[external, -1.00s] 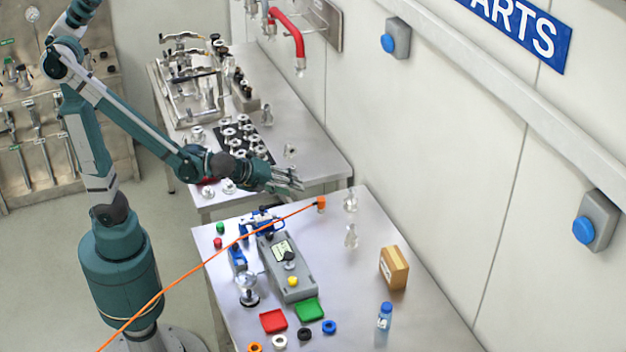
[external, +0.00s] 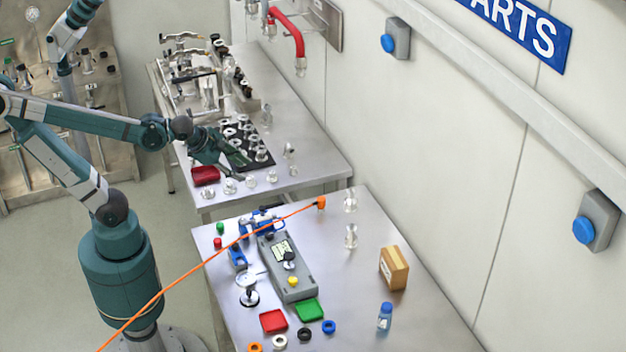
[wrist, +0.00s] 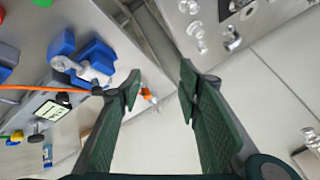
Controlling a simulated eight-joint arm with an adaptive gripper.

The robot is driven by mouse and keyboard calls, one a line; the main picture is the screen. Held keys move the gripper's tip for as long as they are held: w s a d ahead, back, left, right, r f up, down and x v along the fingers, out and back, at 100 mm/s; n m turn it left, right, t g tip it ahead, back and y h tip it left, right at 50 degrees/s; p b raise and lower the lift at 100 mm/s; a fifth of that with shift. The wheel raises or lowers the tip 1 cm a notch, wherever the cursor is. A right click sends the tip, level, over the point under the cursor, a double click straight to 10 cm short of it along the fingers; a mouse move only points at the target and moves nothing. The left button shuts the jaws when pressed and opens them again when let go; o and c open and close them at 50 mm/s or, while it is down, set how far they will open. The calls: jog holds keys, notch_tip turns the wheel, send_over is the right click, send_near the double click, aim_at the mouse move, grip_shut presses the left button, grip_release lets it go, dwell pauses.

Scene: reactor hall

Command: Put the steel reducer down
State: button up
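My gripper (external: 240,172) is over the front edge area of the back table in the external view, pointing down and to the right. In the wrist view my gripper (wrist: 159,85) is open, with a wide empty gap between its green-padded fingers. Several small steel fittings stand on the back table, among them one (external: 289,150) at the right and one (external: 208,193) at the front. Two steel fittings (external: 351,236) stand on the near table by the wall. I cannot tell which fitting is the steel reducer.
The near table (external: 330,270) carries a grey device (external: 287,270), blue clamps, red and green trays, a cardboard box (external: 394,267) and a blue-capped bottle (external: 385,316). An orange cable (external: 203,264) crosses it. A red tray (external: 205,175) lies beside my gripper on the back table.

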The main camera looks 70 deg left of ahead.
jog(key=s+a+n, duration=0.2)
jog(key=s+n, duration=0.4)
jog(key=s, duration=0.1)
jog(key=shift+s+r+n+g+h, duration=0.2)
jog(key=shift+s+n+g+h, duration=0.05)
jog(key=shift+n+g+h, duration=0.15)
